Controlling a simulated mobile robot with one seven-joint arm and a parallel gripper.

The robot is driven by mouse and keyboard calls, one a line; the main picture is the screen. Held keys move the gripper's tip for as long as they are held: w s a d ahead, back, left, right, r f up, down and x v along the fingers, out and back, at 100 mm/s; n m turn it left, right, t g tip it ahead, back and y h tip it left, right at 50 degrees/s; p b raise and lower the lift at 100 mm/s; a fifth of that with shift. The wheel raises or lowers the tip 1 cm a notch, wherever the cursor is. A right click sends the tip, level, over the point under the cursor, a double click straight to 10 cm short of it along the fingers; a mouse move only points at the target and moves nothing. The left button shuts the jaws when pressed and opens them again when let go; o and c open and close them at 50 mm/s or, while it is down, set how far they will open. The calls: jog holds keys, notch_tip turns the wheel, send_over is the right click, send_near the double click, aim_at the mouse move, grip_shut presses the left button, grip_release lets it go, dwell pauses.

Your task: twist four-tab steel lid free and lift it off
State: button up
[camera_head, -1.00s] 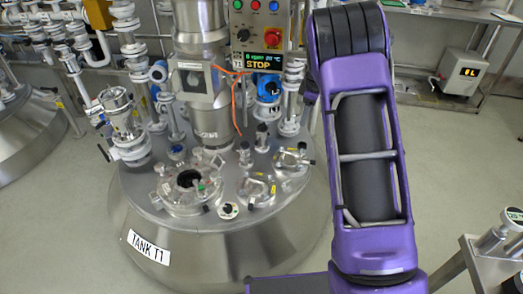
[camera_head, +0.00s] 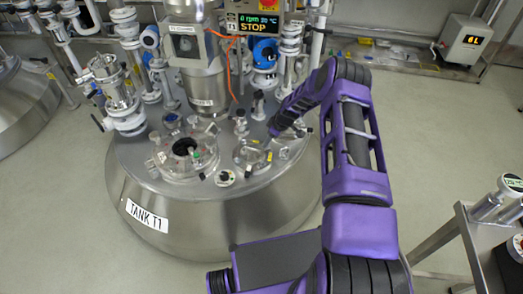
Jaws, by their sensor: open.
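Steel tank T1 (camera_head: 190,212) stands at the left centre, with several round fittings on its top. A small round steel cover (camera_head: 252,155) sits right of the larger flanged port (camera_head: 187,150), which has a dark centre. Another small steel fitting (camera_head: 285,152) lies further right, partly behind my arm's end. I cannot tell which of these carries four tabs. My gripper (camera_head: 274,130) is at the far end of my purple arm, over the right part of the tank top. It is open, but its fingers are small and hard to make out. No lid shows raised off the tank.
A control panel reading STOP (camera_head: 252,24) and a steel column (camera_head: 205,85) rise behind the ports. An orange cable (camera_head: 231,75) hangs near them. White valves crowd the back. A steel cart (camera_head: 480,235) stands at the right. The floor between is clear.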

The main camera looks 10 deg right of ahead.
aim_at(259, 152)
jog(key=b+x, duration=0.2)
jog(key=x, duration=0.9)
grip_shut()
jog(key=shift+s+r, duration=0.1)
dwell(1.1)
jog(key=shift+s+a+r+m+p, duration=0.15)
jog(key=shift+m+p, duration=0.1)
jog(key=shift+m, duration=0.15)
jog(key=shift+s+a+f+m+p, duration=0.1)
jog(key=shift+a+m+p, duration=0.15)
jog(key=shift+m, duration=0.15)
jog(key=shift+s+a+m+t+h, duration=0.1)
jog(key=shift+m+t+h, duration=0.2)
jog(key=shift+m, duration=0.4)
jog(key=shift+s+a+m+t+h, duration=0.1)
jog(key=shift+m+h, duration=0.3)
jog(key=shift+m, duration=0.3)
notch_tip(259, 152, up, 7)
jog(key=p, duration=0.4)
jog(key=shift+r, duration=0.15)
